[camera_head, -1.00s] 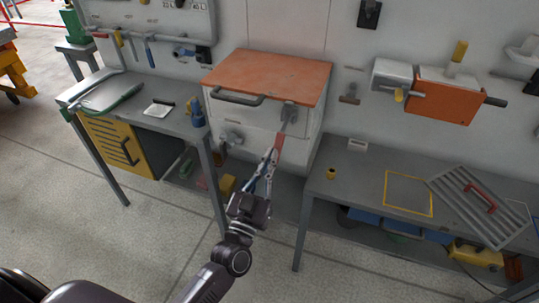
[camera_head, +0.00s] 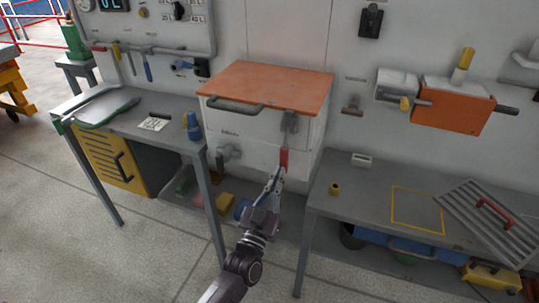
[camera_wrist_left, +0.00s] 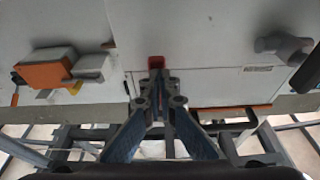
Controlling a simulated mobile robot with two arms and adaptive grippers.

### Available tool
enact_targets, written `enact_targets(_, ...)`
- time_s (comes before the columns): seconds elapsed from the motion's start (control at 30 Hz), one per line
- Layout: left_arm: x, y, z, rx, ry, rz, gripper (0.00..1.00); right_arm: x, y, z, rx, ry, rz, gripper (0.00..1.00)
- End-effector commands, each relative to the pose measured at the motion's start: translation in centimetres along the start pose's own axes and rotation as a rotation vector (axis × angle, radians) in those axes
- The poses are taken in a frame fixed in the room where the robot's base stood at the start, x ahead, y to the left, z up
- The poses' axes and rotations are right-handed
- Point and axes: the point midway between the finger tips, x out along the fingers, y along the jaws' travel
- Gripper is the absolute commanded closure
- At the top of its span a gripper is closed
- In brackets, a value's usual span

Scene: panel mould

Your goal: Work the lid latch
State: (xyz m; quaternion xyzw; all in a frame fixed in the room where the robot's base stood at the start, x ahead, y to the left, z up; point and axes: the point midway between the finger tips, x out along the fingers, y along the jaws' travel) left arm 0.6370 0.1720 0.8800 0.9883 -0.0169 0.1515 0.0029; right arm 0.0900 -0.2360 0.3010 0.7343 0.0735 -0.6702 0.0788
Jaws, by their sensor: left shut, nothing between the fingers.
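The white box (camera_head: 250,127) has an orange lid (camera_head: 268,84), which lies closed on top. The latch (camera_head: 289,122) is a grey piece at the lid's front right edge, with a red-ended lever (camera_head: 284,157) hanging almost straight down the box front. My left gripper (camera_head: 279,174) is shut and empty, with its tips just below or against the red end; I cannot tell whether they touch. In the left wrist view the red end (camera_wrist_left: 156,62) shows just beyond the shut fingertips (camera_wrist_left: 157,82). My right gripper is not in view.
A dark bar handle (camera_head: 235,105) runs along the lid's front left. A grey knob (camera_head: 228,153) sticks out of the box front below it. A left bench (camera_head: 112,116) and a right bench (camera_head: 375,198) flank the box. Open floor lies in front.

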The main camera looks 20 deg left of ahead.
Motion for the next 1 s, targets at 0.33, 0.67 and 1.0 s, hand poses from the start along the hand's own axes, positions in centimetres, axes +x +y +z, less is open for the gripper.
enact_targets(0.33,0.5,-0.1,0.6,0.001,-0.002,0.000,1.00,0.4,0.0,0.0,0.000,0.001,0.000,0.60)
enact_targets(0.67,0.7,-0.1,0.6,0.001,-0.002,0.000,1.00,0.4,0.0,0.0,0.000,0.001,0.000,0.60)
enact_targets(1.0,-1.1,-0.1,0.7,0.000,-0.004,-0.001,1.00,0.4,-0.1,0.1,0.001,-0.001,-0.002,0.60)
